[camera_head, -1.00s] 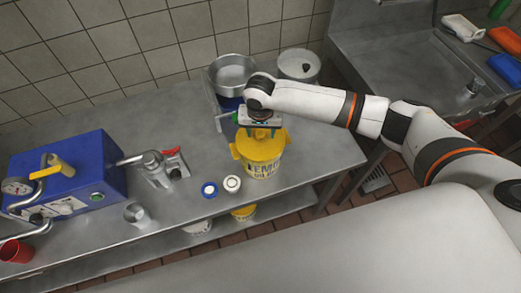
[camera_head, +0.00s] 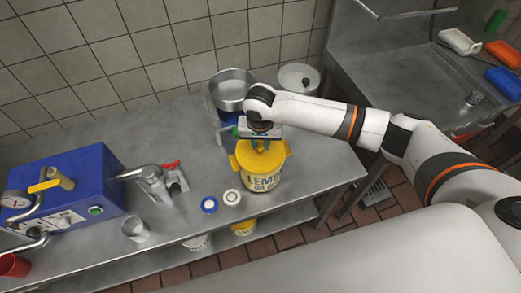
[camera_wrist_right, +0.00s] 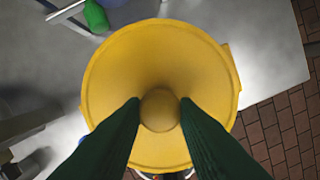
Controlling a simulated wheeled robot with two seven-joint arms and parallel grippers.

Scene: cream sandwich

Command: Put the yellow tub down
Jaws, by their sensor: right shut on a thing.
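The yellow tub (camera_head: 264,178) has dark lettering on its side and stands upright at the right part of the steel table in the head view. I cannot tell whether its base touches the table. My right gripper (camera_head: 258,143) is directly above it. In the right wrist view the yellow tub's lid (camera_wrist_right: 160,55) fills the middle, and my right gripper's green fingers (camera_wrist_right: 160,110) are shut on the round knob at its centre. My left gripper is not in view.
The steel table (camera_head: 295,205) has a blue machine (camera_head: 75,185) at left. A blue-ringed cap (camera_head: 209,205) and a white cap (camera_head: 232,197) lie left of the tub. A metal pot (camera_head: 232,88) and a lidded pot (camera_head: 298,78) stand behind. A metal cup (camera_head: 135,229) stands near the front edge.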

